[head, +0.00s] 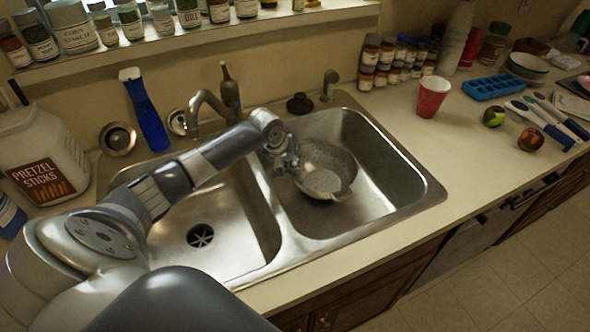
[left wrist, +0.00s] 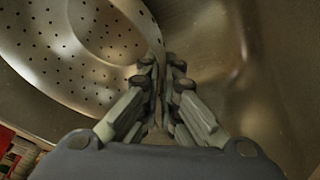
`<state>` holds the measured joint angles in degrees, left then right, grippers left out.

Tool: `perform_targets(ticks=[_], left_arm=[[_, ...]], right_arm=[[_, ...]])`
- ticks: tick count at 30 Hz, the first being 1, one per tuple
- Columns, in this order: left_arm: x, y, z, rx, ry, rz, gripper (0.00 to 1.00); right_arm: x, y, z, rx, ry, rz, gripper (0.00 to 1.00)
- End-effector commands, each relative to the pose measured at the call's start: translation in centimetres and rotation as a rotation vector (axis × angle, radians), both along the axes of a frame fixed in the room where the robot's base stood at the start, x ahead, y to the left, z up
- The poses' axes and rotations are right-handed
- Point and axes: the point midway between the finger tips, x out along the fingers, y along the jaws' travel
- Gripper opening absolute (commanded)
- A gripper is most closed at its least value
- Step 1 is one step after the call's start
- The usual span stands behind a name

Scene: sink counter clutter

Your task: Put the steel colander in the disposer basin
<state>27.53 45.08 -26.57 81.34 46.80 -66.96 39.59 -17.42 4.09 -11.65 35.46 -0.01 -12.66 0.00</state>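The steel colander (head: 324,172) is in the right basin (head: 385,180); I cannot tell if it touches the basin floor. Its perforated bowl also fills the upper left of the left wrist view (left wrist: 60,50). My left gripper (head: 287,163) is at the colander's left rim. In the left wrist view its fingers (left wrist: 160,75) are nearly together with the rim between them, so it looks shut on the colander. The left basin (head: 240,200) is empty and has a dark drain opening (head: 200,235). The right basin's drain is hidden. My right gripper is not in view.
A divider (head: 268,205) separates the basins. A red cup (head: 432,97) is on the right counter. A pretzel jar (head: 40,155) stands at left.

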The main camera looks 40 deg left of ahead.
Motion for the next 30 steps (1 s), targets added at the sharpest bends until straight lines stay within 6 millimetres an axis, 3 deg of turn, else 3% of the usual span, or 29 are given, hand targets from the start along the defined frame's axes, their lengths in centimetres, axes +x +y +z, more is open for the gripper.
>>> perform_targets(ticks=[5,16,19,30], left_arm=[[0.1,-0.1,-1.8,-0.002,-0.002,0.000,0.00],[0.0,0.0,-2.2,-0.002,-0.002,0.001,0.00],[0.0,0.0,-2.2,-0.001,0.001,0.001,0.25],[0.0,0.0,-2.0,0.000,0.000,0.000,0.25]], right_arm=[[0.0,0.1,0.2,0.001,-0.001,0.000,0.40],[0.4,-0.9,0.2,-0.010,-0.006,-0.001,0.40],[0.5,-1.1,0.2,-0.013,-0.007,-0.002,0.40],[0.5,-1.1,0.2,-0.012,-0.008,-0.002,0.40]])
